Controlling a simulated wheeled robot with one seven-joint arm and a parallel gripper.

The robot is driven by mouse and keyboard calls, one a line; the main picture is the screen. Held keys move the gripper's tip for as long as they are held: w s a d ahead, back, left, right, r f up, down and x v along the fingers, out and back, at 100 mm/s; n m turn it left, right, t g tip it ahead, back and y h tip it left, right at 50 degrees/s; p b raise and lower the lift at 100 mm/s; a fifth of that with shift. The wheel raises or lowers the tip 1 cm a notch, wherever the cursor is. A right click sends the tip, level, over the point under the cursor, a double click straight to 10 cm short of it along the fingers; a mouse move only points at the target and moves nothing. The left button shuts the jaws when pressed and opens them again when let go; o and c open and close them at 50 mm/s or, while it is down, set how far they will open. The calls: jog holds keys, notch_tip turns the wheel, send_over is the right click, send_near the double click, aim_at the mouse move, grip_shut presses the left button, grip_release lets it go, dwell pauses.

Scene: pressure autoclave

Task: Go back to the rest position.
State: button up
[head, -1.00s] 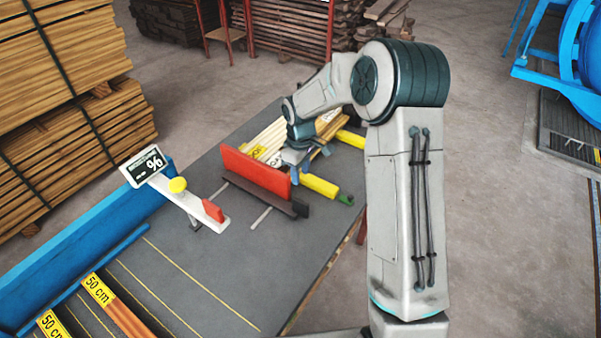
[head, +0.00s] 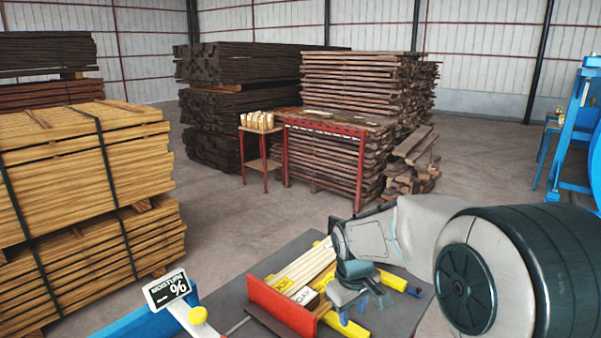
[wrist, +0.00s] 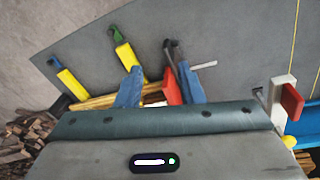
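My gripper (head: 358,306) hangs over the dark grey table (head: 225,298), near the red plate and the pale wooden strips (head: 303,268). In the wrist view its two blue fingers (wrist: 160,72) stand well apart, with nothing held between them. The red plate (head: 280,308) is left of my gripper in the head view; it also shows beyond the fingers in the wrist view (wrist: 172,88). Two yellow bars (wrist: 125,60) (wrist: 72,84) lie beside it. My gripper's exact height above these things is unclear.
A moisture meter (head: 168,288) stands at the table's left, by a blue rail (head: 135,325). Timber stacks (head: 90,160) (head: 360,80), a red table (head: 325,124) and a small stand (head: 258,130) are behind. Blue machinery (head: 572,145) is at the right. Open floor lies between.

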jog(key=s+d+r+m+t+b, duration=0.1)
jog(key=s+d+r+m, duration=0.1)
jog(key=s, duration=0.8)
jog(key=s+d+r+m+t+b, duration=0.1)
jog(key=s+m, duration=0.3)
jog(key=s, duration=0.6)
jog(key=shift+d+r+m+y+b, duration=0.3)
jog(key=shift+d+r+y, duration=0.05)
jog(key=shift+r+y, duration=0.05)
jog(key=shift+w, duration=0.1)
